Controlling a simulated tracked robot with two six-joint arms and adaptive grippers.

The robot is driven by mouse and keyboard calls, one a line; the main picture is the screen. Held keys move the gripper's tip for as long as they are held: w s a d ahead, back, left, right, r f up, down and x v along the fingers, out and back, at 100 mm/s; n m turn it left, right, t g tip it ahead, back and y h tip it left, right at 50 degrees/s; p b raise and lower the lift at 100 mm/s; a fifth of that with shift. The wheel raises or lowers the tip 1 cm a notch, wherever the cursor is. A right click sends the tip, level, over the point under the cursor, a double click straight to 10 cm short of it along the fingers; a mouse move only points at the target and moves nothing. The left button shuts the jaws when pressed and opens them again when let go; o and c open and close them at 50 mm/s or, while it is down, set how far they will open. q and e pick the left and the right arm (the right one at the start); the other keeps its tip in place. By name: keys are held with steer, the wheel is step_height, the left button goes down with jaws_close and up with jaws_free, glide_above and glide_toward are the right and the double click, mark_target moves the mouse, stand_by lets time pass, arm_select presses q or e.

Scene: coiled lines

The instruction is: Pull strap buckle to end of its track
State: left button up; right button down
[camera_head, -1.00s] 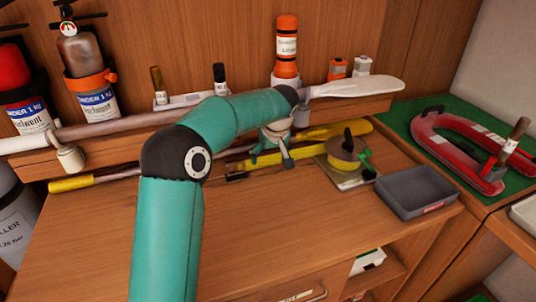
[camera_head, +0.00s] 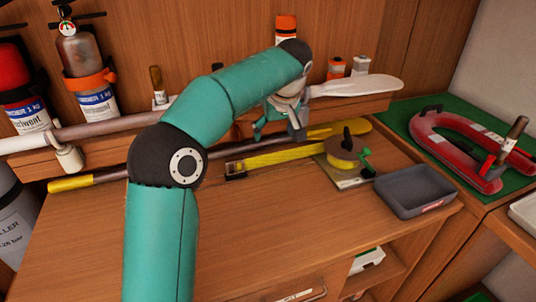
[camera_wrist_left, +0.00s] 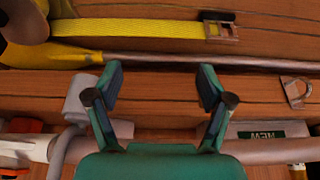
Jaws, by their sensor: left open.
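The strap buckle (camera_head: 235,171) lies on the wooden bench at the left end of a yellow strap (camera_head: 285,157). The strap runs right to a round reel (camera_head: 344,149) with a green handle. The buckle also shows near the top of the left wrist view (camera_wrist_left: 221,31), with the flat strap (camera_wrist_left: 130,28) beside it. My left gripper (camera_head: 296,122) is open and above the back of the bench, to the right of the buckle and apart from it. In the wrist view the open fingers (camera_wrist_left: 158,86) have nothing between them. My right gripper is not in view.
A yellow-bladed paddle (camera_head: 335,131) with a dark shaft lies behind the strap. A grey tray (camera_head: 416,190) stands to the right of the reel. A shelf with a white-bladed paddle (camera_head: 357,87) and bottles runs along the back. The front bench is clear.

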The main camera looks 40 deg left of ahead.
arm_select(q)
steer(key=shift+s+d+r, duration=0.1)
steer(key=shift+r, duration=0.25)
steer(key=p, duration=0.5)
glide_toward(235, 160)
steer(key=x, duration=1)
steer(key=shift+f+b, duration=0.3)
steer(key=shift+f, duration=0.1)
